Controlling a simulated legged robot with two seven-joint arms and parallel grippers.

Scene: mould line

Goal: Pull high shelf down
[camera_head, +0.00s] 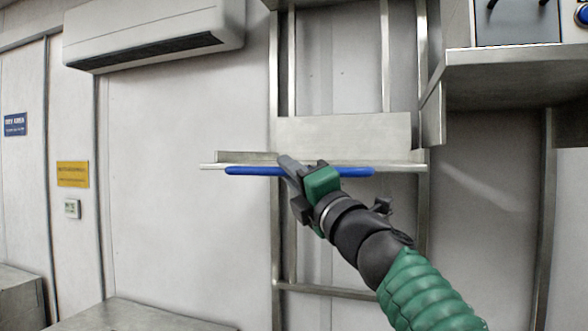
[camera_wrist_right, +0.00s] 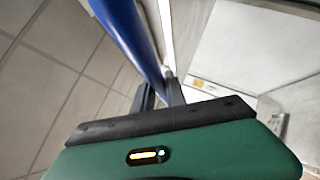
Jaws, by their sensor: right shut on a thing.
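The high shelf (camera_head: 345,133) is a grey metal shelf on an upright frame in the middle of the head view. A blue handle bar (camera_head: 250,171) runs along its front edge. My right gripper (camera_head: 287,166) is shut on the blue handle, left of the bar's middle. The gripper and wrist hide part of the bar. In the right wrist view the blue handle (camera_wrist_right: 132,38) runs down from the top to the dark fingers (camera_wrist_right: 158,95). The fingertips are partly hidden there. My left gripper is not in view.
A metal cabinet or shelf (camera_head: 515,75) juts out at the upper right, close to the frame. An air conditioner (camera_head: 155,30) hangs on the wall at the upper left. Metal surfaces (camera_head: 135,318) stand low at the left.

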